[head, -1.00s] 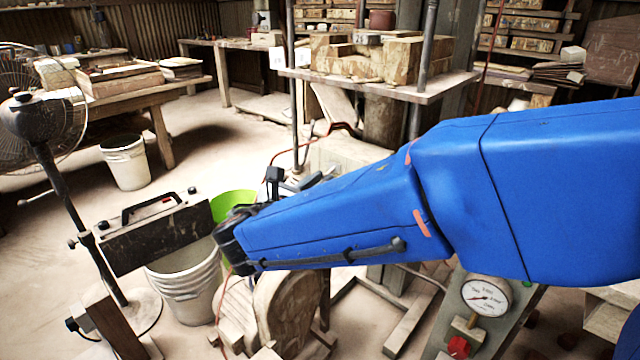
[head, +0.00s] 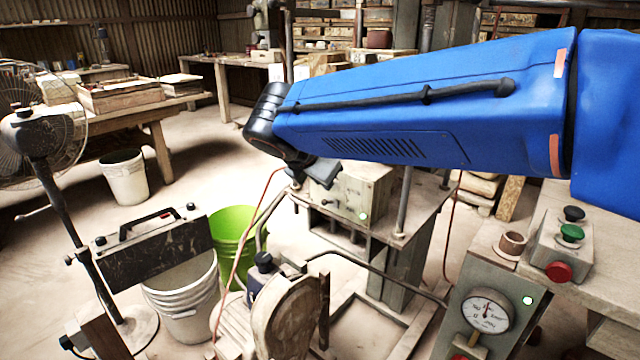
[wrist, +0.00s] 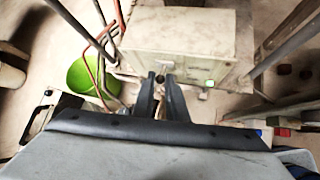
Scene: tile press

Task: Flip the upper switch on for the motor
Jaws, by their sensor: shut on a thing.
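The pale motor box (head: 362,192) stands below my gripper in the head view, with a green light lit on its face. In the wrist view the box (wrist: 190,38) lies just ahead of the fingers, its green light (wrist: 209,83) to their right. My gripper (wrist: 160,84) is shut on a small dark switch knob (wrist: 160,78) at the front of the box. The knob's lever is mostly hidden, so its exact position is unclear. In the head view my gripper (head: 324,173) is partly hidden by the wrist.
A gauge panel (head: 486,311) with a lit green lamp (head: 527,300) stands at the right. Beside it is a button box (head: 562,246). Metal posts flank the motor box. A green bucket (head: 232,240) and white buckets (head: 185,300) stand left.

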